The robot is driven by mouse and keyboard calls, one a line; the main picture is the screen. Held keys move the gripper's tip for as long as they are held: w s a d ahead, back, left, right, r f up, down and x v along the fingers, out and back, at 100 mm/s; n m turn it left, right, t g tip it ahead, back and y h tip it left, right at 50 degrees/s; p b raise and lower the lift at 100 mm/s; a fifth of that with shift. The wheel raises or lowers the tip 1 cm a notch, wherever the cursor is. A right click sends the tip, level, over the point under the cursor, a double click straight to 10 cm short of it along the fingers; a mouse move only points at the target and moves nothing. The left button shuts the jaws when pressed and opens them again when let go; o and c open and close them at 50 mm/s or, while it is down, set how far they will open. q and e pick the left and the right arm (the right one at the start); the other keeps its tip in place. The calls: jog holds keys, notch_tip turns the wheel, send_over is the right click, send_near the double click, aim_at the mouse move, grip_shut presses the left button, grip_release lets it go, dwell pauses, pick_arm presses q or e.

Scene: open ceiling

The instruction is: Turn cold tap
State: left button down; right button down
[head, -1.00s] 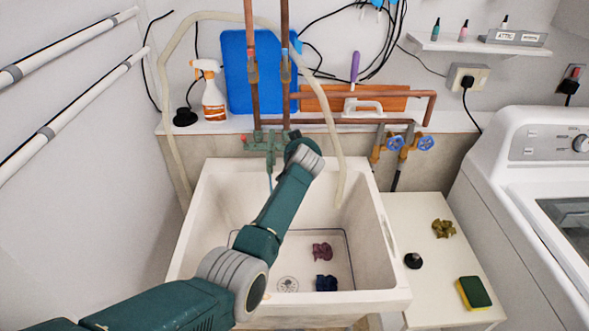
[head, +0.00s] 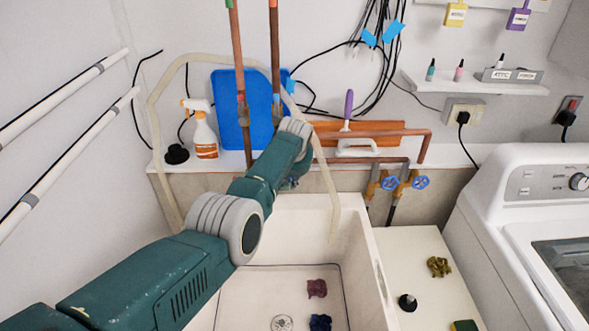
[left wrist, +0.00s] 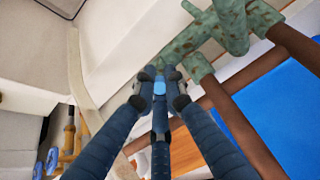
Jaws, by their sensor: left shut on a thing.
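The green, weathered tap fitting (left wrist: 232,28) runs across the top of the left wrist view, joined to two copper pipes. In the head view my left arm hides it. My left gripper (left wrist: 159,76) has its fingertips drawn together beside the fitting, shut on what seems to be the cold tap's handle, which the fingers mostly cover. In the head view the gripper (head: 290,184) is mostly behind my own arm, at the back of the sink. The right pipe (head: 276,55) has a blue band. My right gripper is not in view.
The white sink (head: 350,240) holds a purple cloth (head: 317,288) and a blue one (head: 320,322). A pale hose (head: 330,195) hangs into it. Blue-wheeled valves (head: 405,182), a spray bottle (head: 204,132) and a blue board (head: 226,110) stand nearby. A washing machine is at right.

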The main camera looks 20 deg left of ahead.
pick_arm(q)
jog(key=shift+s+f, duration=0.15)
jog(key=shift+f, duration=0.05)
dwell(0.3)
jog(key=c, duration=1.9)
grip_release()
jog(key=shift+o, duration=0.4)
jog(key=shift+d+r, duration=0.1)
jog(key=shift+r, duration=0.65)
jog(key=v, duration=1)
jog(key=shift+s+r, duration=0.15)
jog(key=shift+r, duration=0.05)
